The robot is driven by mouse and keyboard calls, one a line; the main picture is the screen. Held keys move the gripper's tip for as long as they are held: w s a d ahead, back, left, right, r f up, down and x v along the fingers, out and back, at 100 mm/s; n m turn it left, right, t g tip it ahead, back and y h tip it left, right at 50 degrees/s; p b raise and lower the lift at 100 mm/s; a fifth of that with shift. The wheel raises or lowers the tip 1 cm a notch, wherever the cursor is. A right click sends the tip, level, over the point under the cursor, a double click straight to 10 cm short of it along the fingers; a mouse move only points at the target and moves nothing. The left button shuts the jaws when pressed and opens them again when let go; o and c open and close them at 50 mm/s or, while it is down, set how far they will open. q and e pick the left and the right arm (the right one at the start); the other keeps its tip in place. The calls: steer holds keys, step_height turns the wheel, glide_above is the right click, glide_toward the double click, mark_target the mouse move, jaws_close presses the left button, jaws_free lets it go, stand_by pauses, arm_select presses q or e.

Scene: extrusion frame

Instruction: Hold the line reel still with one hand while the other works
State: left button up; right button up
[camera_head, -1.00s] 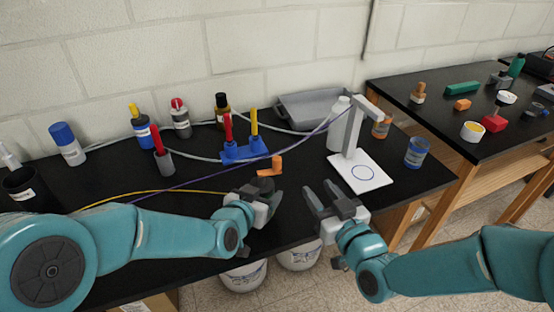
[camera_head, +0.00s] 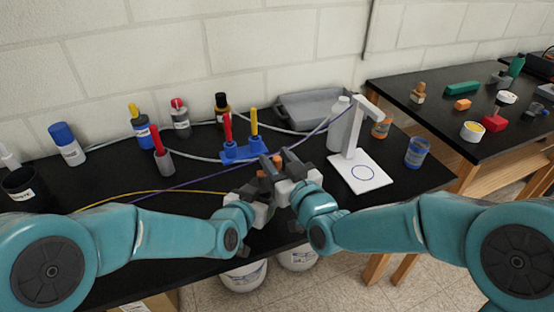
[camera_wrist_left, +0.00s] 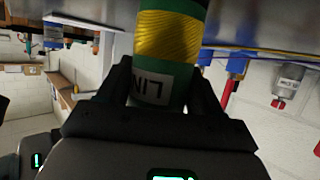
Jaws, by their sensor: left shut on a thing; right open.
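The line reel (camera_wrist_left: 170,38) shows in the left wrist view as a green cylinder with a wound yellow band and a white label reading "LIN", partly cut off. My left gripper (camera_wrist_left: 163,92) is shut on it, with a dark finger on each side. In the head view my left gripper (camera_head: 258,192) is low at the table's front, and the reel's body is hidden there. A small orange part (camera_head: 277,160) shows just above it, mostly covered. My right gripper (camera_head: 277,166) is open with its fingers at this orange part; contact cannot be told.
A blue stand (camera_head: 240,152) with red and yellow handles is close behind the grippers. A white stand (camera_head: 372,181) is to the right, beside a blue jar (camera_head: 416,152). A grey tray (camera_head: 310,107) lies behind. A yellow line (camera_head: 150,193) and purple cable (camera_head: 185,181) cross the black table.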

steer(key=shift+w, duration=0.15)
jaws_close()
steer(key=shift+w+a+r+n+g+y, duration=0.1)
steer(key=shift+w+a+n+g+y, duration=0.2)
steer(key=shift+n+g+y, duration=1.05)
steer(key=shift+w+a+f+n+g+y, duration=0.1)
steer(key=shift+w+n+g+y, duration=0.35)
steer(key=shift+n+g+y, duration=0.9)
steer(key=shift+w+a+r+n+g+y, duration=0.15)
steer(key=shift+w+n+g+y, duration=0.2)
steer(key=shift+n+g+y, duration=0.9)
steer(key=shift+g+y, duration=0.35)
steer(key=shift+y, duration=0.1)
jaws_free()
